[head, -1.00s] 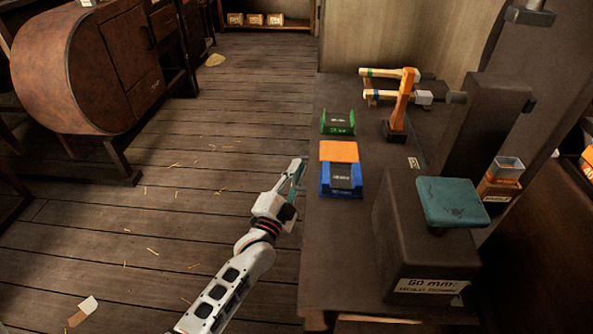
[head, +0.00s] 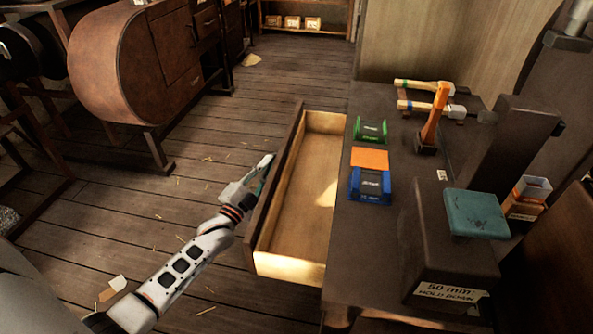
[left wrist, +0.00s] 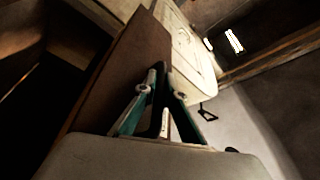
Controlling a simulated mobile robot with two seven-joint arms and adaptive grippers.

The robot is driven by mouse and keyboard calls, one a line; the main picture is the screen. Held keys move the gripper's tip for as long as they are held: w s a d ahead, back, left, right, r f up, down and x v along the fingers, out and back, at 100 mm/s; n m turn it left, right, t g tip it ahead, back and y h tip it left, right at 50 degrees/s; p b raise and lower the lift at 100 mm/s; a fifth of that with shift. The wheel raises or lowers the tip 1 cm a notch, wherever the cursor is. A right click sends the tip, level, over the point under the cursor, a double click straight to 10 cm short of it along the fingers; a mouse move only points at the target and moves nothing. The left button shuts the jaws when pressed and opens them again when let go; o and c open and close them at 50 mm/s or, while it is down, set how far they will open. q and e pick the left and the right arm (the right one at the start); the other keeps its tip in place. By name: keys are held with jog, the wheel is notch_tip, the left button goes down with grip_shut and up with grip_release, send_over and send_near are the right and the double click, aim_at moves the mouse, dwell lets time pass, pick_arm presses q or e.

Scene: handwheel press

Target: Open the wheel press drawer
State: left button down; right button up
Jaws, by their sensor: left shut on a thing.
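The wheel press drawer (head: 301,205) is pulled out from the left side of the press bench (head: 345,262) in the head view. Its pale wooden inside shows and looks empty. My left gripper (head: 262,172) is at the outer face of the drawer front (head: 271,196), shut on the drawer's handle, which the fingers mostly hide. In the left wrist view the gripper fingers (left wrist: 158,105) close in beside the dark drawer front (left wrist: 118,72). My right gripper is not in view.
On the bench top stand a green holder (head: 371,131), an orange block (head: 370,158), a blue holder (head: 370,187), a rack with hammers (head: 430,122) and a teal-topped block (head: 475,213). The plank floor left of the drawer is mostly clear, with scattered straw.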

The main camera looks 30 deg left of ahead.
pick_arm(q)
jog(key=s+a, duration=0.2)
jog(key=a, duration=0.7)
jog(key=shift+s+a, duration=0.15)
jog(key=shift+s, duration=0.2)
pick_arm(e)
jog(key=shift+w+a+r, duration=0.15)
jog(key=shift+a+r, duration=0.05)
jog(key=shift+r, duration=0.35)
pick_arm(q)
jog(key=c, duration=2.4)
grip_release()
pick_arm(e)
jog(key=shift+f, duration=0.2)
pick_arm(q)
jog(key=shift+s, duration=0.1)
jog(key=v, duration=1.2)
